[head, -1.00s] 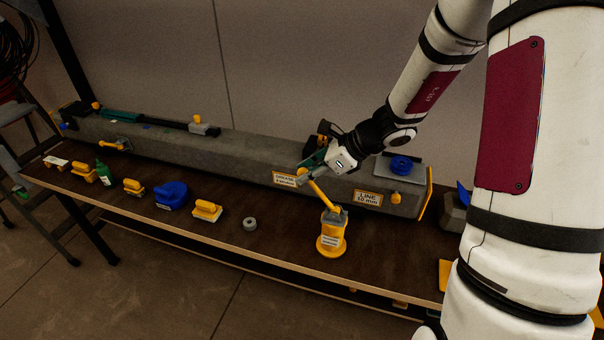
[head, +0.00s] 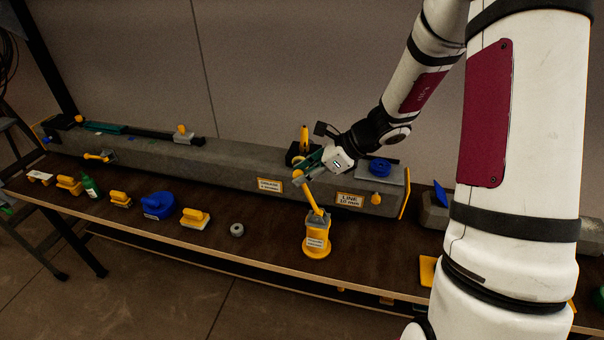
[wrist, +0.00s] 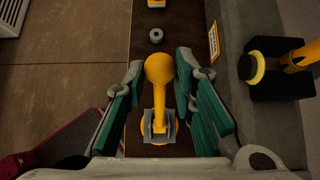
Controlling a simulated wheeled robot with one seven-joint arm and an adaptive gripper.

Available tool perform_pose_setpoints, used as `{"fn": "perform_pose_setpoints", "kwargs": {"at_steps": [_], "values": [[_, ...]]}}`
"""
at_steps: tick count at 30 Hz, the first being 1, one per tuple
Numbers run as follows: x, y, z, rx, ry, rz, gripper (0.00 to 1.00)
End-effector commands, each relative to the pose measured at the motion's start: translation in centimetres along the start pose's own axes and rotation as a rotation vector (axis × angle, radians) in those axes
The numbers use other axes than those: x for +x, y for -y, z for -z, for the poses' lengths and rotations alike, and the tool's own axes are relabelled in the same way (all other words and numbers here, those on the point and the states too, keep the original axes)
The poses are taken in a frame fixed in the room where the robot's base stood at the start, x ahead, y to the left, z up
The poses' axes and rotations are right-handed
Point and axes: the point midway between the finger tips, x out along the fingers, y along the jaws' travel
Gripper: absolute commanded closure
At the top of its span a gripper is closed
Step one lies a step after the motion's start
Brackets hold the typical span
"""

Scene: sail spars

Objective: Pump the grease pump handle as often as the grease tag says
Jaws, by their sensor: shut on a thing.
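The yellow grease pump (head: 317,243) stands upright on the bench near its front edge, with a pale label on its body. Its yellow handle (head: 314,201) slants up and left from the top.
A line tag (head: 357,200) and a blue disc (head: 380,166) are on the beam to the right. A yellow upright lever (head: 304,138) stands behind my gripper. A grey ring (head: 237,230), yellow-handled blocks (head: 194,218) and a blue tool (head: 158,206) lie left along the bench.

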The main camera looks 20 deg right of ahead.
Motion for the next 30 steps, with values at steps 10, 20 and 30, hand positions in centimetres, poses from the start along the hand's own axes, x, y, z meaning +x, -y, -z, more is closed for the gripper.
{"fn": "perform_pose_setpoints", "kwargs": {"at_steps": [10,20,30], "values": [[1.8,0.1,-0.2,-0.001,0.0,-0.002,0.93],[5.3,0.1,-0.8,0.0,0.0,-0.002,0.94],[5.6,0.0,-1.1,-0.001,0.002,0.0,0.94]]}}
